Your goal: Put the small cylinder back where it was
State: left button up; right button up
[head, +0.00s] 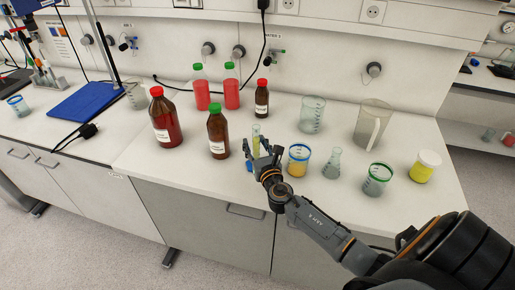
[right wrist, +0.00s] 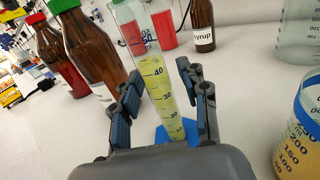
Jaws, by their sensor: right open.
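The small cylinder (head: 256,138) is a clear graduated cylinder with pale yellow liquid and a blue base. It stands upright on the white bench, in front of the brown bottles. In the right wrist view the cylinder (right wrist: 160,90) rises between the fingers of my right gripper (right wrist: 163,80), with a gap on both sides. My right gripper (head: 262,156) is open around it, low over the bench, and partly hides its lower part in the head view. My left gripper is not in view.
A green-capped brown bottle (head: 217,135) stands left of the cylinder. A beaker of orange liquid (head: 298,161) and a flask (head: 332,164) stand to the right. Behind are a syrup bottle (head: 262,98), red-filled bottles (head: 232,95) and an empty beaker (head: 312,113). The bench's front edge is near.

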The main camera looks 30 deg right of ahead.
jog(key=b+v, duration=0.1)
jog(key=v, duration=1)
jog(key=shift+s+r+b, duration=0.1)
jog(key=shift+b, duration=0.2)
jog(key=shift+s+a+r, duration=0.1)
jog(key=shift+s, duration=0.3)
